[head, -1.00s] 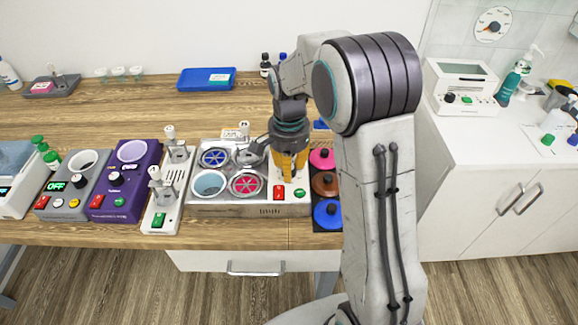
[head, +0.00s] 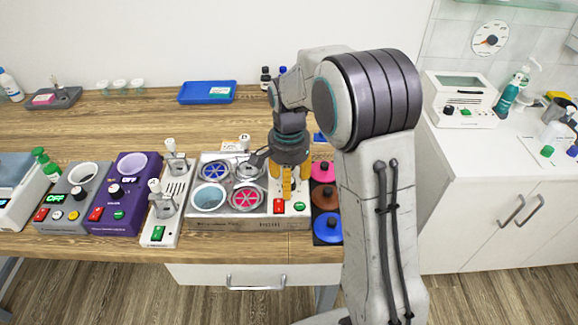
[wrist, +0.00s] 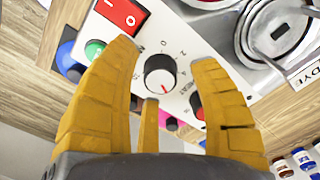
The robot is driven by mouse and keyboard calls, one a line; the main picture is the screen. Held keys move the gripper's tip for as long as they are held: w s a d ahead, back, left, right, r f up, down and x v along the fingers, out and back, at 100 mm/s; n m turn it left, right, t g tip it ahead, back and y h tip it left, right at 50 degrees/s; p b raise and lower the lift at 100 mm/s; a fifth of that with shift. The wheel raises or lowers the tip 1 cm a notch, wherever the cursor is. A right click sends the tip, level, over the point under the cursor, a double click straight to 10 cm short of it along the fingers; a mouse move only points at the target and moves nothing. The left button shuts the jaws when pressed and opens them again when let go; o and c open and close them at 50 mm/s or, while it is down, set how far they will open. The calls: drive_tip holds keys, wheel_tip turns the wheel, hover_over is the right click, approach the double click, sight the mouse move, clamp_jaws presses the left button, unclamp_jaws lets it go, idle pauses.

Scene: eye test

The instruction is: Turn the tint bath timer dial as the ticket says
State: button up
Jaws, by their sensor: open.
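The tint bath (head: 235,225) is a metal unit on the wooden bench, with several round wells and a pale control panel at its right. In the wrist view its dial (wrist: 160,76) is a round knob with a dark part, a white part and a red mark, ringed by printed numbers. My gripper (head: 289,192) is over that panel. In the wrist view the gripper (wrist: 170,85) is open, its yellow fingers on either side of the dial, with no clear contact. A small white card (head: 235,147) stands behind the bath; its writing is too small to read.
A red rocker switch (wrist: 122,14) and a green button (wrist: 95,48) are close to the left finger. Coloured lidded pots (head: 326,197) stand right of the bath. A metal stand (head: 160,210) and a purple device (head: 120,205) are on its left. The bench behind is mostly clear.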

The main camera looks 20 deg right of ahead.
wheel_tip(320, 180, up, 12)
drive_tip(key=shift+f, duration=0.2)
idle(0.4)
idle(0.4)
drive_tip(key=f+n, duration=0.1)
drive_tip(key=n, duration=0.1)
drive_tip(key=f+n, duration=0.2)
drive_tip(key=n, duration=0.1)
drive_tip(key=f+n, duration=0.2)
drive_tip(key=shift+s, duration=0.25)
drive_tip(key=s+n, duration=0.1)
drive_tip(key=s+f, duration=0.1)
drive_tip(key=s, duration=0.1)
drive_tip(key=s+n, duration=0.1)
drive_tip(key=shift+s+f+n, duration=0.25)
drive_tip(key=shift+f+n, duration=0.05)
drive_tip(key=s+r+n+t, duration=0.1)
drive_tip(key=s+r+t, duration=0.2)
drive_tip(key=s, duration=1.4)
drive_tip(key=shift+r+t, duration=0.4)
drive_tip(key=shift+r, duration=0.3)
